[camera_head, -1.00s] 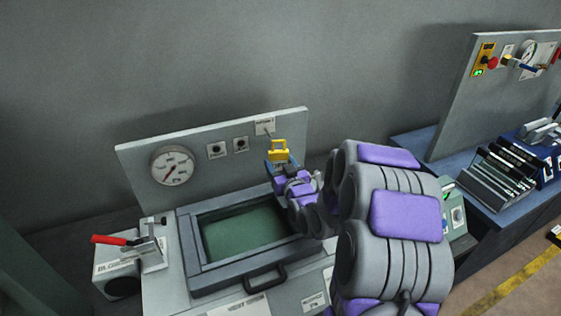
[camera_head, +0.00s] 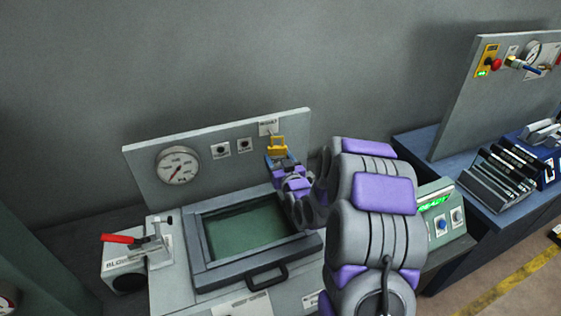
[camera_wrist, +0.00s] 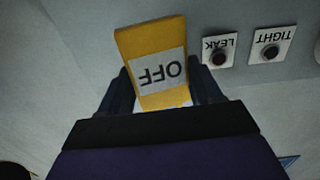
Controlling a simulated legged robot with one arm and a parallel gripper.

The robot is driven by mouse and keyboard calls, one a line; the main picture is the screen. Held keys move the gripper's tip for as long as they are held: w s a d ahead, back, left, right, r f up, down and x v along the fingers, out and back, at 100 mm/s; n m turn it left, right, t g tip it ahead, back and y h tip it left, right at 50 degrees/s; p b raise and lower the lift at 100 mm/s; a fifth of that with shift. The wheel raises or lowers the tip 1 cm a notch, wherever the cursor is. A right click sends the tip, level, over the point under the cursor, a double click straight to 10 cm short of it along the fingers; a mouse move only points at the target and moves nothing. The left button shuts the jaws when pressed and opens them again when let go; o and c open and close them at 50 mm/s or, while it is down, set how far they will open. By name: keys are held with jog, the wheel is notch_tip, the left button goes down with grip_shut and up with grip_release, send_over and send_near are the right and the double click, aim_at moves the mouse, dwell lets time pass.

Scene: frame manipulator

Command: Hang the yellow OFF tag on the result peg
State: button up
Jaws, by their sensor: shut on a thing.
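The yellow OFF tag (camera_head: 278,146) is in my gripper (camera_head: 279,158), held in front of the upper right part of the grey panel (camera_head: 215,160). In the wrist view the tag (camera_wrist: 158,62) shows its white OFF label upside down, between the two dark fingers of my gripper (camera_wrist: 160,95). A small white label plate (camera_head: 268,127) is on the panel just above the tag in the head view. The result peg itself is too small or hidden to make out, and I cannot tell whether the tag touches it.
Two dark buttons marked LEAK (camera_wrist: 219,57) and TIGHT (camera_wrist: 271,50) are beside the tag on the panel. A round gauge (camera_head: 178,165) is further left. A basin with a handle (camera_head: 267,276) lies below. A red-handled clamp (camera_head: 125,239) stands at left.

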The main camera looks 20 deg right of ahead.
jog(key=shift+w+p, duration=0.4)
jog(key=shift+w, duration=1.45)
jog(key=shift+w+f+b, duration=0.3)
jog(key=shift+w+f, duration=0.25)
jog(key=shift+w, duration=0.15)
jog(key=o, duration=1.3)
